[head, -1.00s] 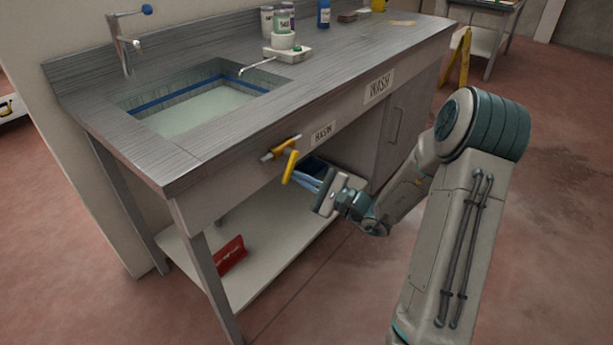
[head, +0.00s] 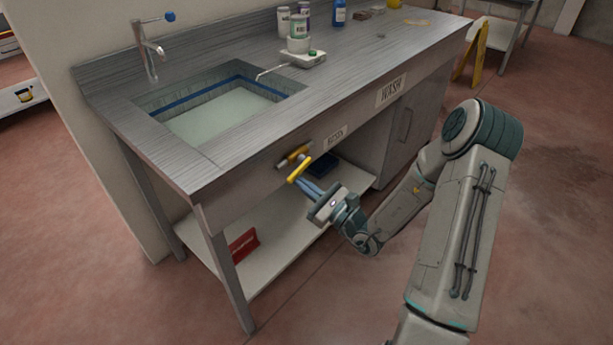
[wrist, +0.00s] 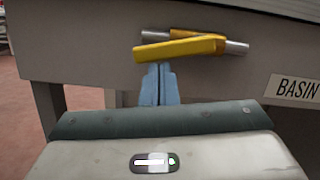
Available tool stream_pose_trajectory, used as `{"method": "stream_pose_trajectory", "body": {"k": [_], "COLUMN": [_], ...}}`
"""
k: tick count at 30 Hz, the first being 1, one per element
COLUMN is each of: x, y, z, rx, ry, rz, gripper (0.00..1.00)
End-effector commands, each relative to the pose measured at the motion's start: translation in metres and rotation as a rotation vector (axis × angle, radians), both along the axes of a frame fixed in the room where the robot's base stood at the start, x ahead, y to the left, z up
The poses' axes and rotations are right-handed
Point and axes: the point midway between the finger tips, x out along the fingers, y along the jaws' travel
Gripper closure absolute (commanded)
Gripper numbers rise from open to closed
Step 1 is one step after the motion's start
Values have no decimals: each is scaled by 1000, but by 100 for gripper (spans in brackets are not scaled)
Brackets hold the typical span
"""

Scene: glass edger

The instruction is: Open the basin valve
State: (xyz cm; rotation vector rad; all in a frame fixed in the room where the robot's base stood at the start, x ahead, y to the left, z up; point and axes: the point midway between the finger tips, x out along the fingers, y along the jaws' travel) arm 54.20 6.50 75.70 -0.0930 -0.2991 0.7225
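The basin valve has a yellow lever (head: 300,170) on a short metal pipe (head: 281,164) at the front panel of the wash bench, left of the BASIN label (head: 336,138). In the wrist view the lever (wrist: 180,49) lies nearly along the pipe, at a small angle to it. My gripper (head: 303,184) has blue fingers, also in the wrist view (wrist: 159,68). They are together, with only a thin line between them, and nothing shows between them. Their tips are right at the lever's lower edge; I cannot tell whether they touch it.
The sink basin (head: 190,98) and tap (head: 150,48) are in the bench top above. Bottles and a dispenser stand on the bench. The floor in front is clear.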

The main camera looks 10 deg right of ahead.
Motion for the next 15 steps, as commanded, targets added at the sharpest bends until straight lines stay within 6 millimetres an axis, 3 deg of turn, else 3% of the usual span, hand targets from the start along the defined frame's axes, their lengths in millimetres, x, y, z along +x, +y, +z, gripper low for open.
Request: {"method": "stream_pose_trajectory", "body": {"k": [3,15], "x": [-2,-5], "y": [2,7], "z": [9,12], "rx": [63,172], "ry": [52,145], "rz": [-1,3], "gripper": [100,100]}}
